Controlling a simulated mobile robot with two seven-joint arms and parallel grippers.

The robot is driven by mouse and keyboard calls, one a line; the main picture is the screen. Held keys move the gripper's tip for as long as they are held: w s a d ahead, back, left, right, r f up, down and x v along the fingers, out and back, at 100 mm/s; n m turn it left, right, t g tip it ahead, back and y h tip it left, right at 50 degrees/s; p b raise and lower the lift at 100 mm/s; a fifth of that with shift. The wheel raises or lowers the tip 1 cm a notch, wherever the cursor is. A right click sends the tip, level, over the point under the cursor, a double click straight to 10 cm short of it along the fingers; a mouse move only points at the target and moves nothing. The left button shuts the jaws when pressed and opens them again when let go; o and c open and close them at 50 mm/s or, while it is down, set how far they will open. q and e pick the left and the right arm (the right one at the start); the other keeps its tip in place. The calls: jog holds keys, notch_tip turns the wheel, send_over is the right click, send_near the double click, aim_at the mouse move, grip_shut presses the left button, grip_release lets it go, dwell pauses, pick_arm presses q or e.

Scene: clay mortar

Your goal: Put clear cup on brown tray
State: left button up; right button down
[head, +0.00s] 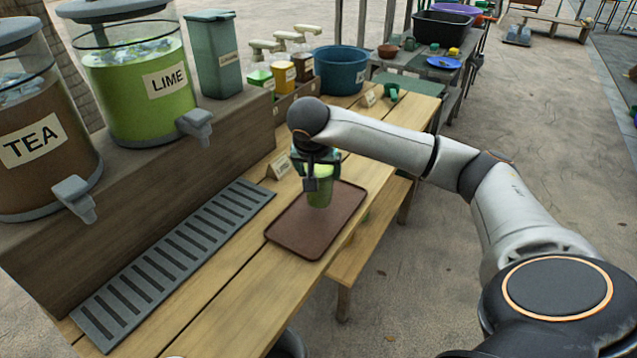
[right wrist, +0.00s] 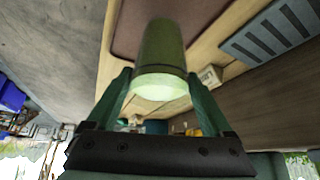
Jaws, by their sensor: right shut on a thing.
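The clear cup (head: 320,192) looks green, like lime drink, and is upright in my right gripper (head: 317,166). It appears over the far part of the brown tray (head: 297,232), which lies flat on the wooden table. I cannot tell whether its base touches the tray. In the right wrist view, the cup (right wrist: 162,48) sits between the two green fingers of the gripper (right wrist: 158,88), with the tray (right wrist: 126,28) beside and behind it. My left gripper is not in view.
A slotted grey drip grate (head: 175,262) lies left of the tray, below the TEA (head: 40,150) and LIME dispensers (head: 140,85). A small label card (head: 280,166) stands just behind the tray. A blue tub (head: 341,70) and pump bottles (head: 283,72) are farther back.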

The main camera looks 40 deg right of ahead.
jog(key=shift+w+f, duration=0.1)
jog(key=shift+f, duration=1.5)
jog(key=shift+f, duration=0.2)
grip_release()
jog(key=shift+r, duration=0.1)
jog(key=shift+r, duration=0.3)
jog(key=p+v, duration=0.1)
jog(key=v, duration=0.9)
jog(key=shift+a+r, duration=0.25)
jog(key=shift+s+a+r, duration=0.2)
jog(key=shift+s+r, duration=0.1)
jog(key=shift+r, duration=0.1)
